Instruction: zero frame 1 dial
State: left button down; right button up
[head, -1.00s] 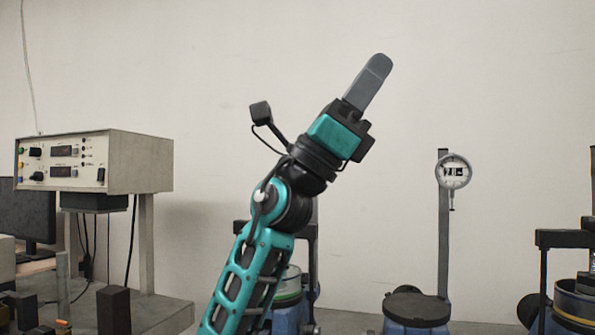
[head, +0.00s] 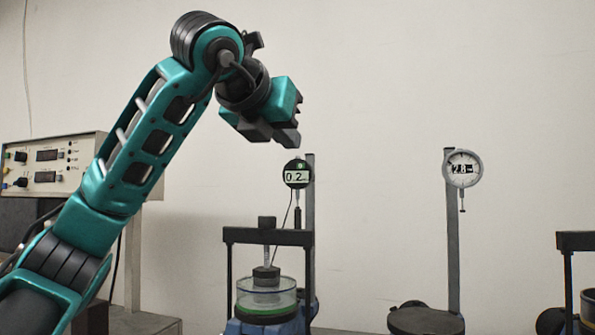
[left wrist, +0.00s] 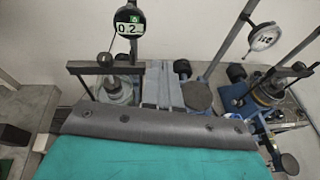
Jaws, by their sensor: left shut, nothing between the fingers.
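A dark round dial gauge (head: 297,173) reading about 0.2 sits on a post above a load frame (head: 268,236), left of centre in the head view. The gauge also shows at the upper left of the left wrist view (left wrist: 129,27), with a small green mark at its top. My left gripper (head: 292,138) is shut and empty, just above the gauge, apparently without touching it. In the left wrist view its grey fingers (left wrist: 162,85) reach up between the frames. My right gripper is out of view. Which frame is number 1 cannot be read.
A silver-rimmed dial (head: 463,168), reading about 2.8, stands on a post (head: 453,250) at right over a dark round plate (head: 425,321). Another frame (head: 578,241) is at the right edge. A control box (head: 45,165) stands left behind my arm. Open wall lies between the dials.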

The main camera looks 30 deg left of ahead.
pick_arm(q)
jog(key=a+n+y, duration=0.1)
jog(key=s+a+n, duration=0.1)
jog(key=a, duration=0.1)
jog(key=shift+r+g+y, duration=0.2)
jog(key=shift+g+y, duration=0.1)
jog(key=shift+y, duration=0.1)
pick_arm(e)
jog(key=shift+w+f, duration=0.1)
pick_arm(q)
jog(key=shift+d, duration=0.1)
jog(key=p, duration=0.1)
send_near(301, 166)
jog(key=x, duration=0.3)
jog(key=f+x, duration=0.1)
jog(key=x, duration=0.1)
jog(key=shift+w+f, duration=0.1)
jog(key=shift+w, duration=0.1)
jog(key=shift+w+a, duration=0.2)
jog(key=shift+w, duration=0.25)
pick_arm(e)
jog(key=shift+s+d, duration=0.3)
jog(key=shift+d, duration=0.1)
